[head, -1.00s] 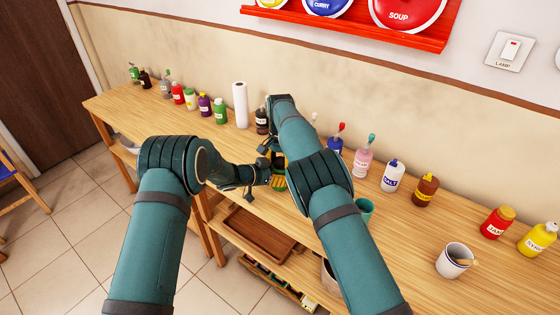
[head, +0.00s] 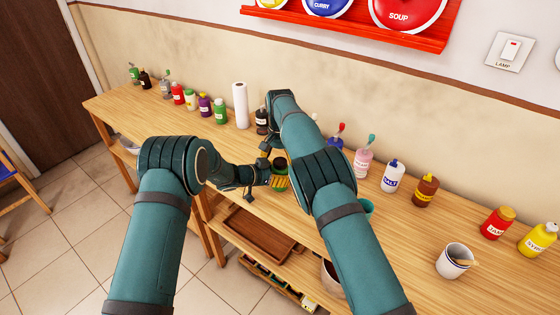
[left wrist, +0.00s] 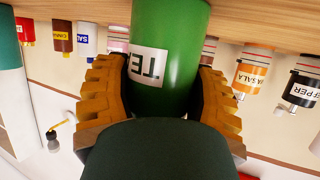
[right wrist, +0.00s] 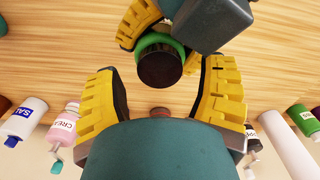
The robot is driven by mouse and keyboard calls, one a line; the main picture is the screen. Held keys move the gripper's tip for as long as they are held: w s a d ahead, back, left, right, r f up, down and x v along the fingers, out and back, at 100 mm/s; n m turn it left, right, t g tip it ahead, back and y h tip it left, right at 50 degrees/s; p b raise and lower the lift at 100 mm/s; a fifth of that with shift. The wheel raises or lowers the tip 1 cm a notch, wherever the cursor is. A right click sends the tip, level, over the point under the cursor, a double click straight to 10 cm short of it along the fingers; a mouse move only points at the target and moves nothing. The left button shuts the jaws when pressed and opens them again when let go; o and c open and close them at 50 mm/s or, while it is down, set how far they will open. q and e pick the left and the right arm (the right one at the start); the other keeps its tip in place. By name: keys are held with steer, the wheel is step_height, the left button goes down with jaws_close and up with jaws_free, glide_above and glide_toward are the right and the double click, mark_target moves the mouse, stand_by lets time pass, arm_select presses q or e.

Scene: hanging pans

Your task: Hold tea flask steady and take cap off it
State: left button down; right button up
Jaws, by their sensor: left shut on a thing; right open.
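The tea flask (head: 280,183) stands on the wooden table in the head view, a green body partly hidden by my arms. In the left wrist view its green side (left wrist: 178,45) and white label sit between the yellow fingers of my left gripper (left wrist: 160,88), shut on it. In the right wrist view the flask's dark round cap (right wrist: 160,67) is on top of the green body. My right forearm hides most of this gripper in the head view.
Bottles line the back of the table, including a white salt bottle (head: 392,176) and a pink one (head: 364,160). A white paper roll (head: 240,105) stands to the left. A green cup (head: 367,208) is near my right arm. A wooden tray (head: 250,233) lies on the lower shelf.

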steer(key=shift+r, duration=1.5)
arm_select(q)
steer(key=shift+c, duration=0.3)
jaws_free()
steer(key=shift+a, duration=0.1)
